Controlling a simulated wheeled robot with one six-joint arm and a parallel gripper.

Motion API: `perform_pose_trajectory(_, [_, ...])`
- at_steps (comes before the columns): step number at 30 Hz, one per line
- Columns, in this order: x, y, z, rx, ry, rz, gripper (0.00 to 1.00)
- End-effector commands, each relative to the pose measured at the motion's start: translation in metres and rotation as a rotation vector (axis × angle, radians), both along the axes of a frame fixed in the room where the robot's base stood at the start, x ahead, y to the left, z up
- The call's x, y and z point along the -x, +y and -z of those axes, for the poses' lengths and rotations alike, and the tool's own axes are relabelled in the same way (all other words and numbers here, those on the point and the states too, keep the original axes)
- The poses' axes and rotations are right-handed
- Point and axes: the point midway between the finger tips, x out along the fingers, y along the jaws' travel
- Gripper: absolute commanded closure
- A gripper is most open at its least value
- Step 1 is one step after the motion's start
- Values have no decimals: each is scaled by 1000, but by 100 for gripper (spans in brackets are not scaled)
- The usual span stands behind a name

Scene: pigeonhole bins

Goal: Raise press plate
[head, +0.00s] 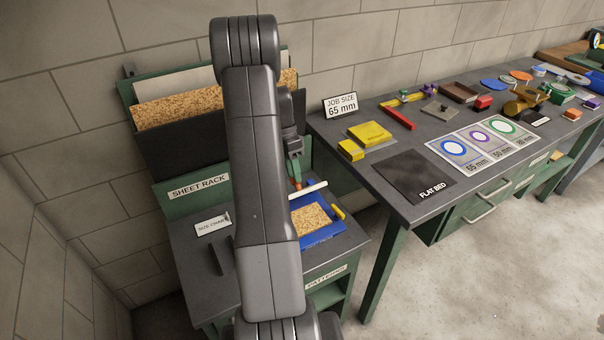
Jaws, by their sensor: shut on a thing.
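My gripper (297,184) is below my arm, over the low bench at the centre. It is shut on a pale white bar (313,188) that sticks out to the right of the fingers. Below it sits a blue tray-like frame (328,231) with a speckled cork-coloured piece (316,222) in it and a yellow part (339,212) at its right edge. My arm hides the left part of the frame. I cannot tell for sure which part is the press plate, or whether the bar is joined to the frame.
A green sheet rack (162,192) with cork and dark sheets stands behind the bench. On the right, a long grey table holds a dark flat bed (413,176), yellow blocks (370,132), a job size sign (340,106) reading 65 mm, size cards (483,143) and several small tools.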

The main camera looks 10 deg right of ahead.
Motion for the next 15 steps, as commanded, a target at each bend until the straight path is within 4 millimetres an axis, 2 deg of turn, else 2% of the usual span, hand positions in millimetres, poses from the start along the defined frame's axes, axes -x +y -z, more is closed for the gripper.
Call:
perform_pose_trajectory(1, [-5, 6, 9, -8, -15, -4, 100])
perform_pose_trajectory(15, [-6, 14, 11, -10, -10, -4, 100])
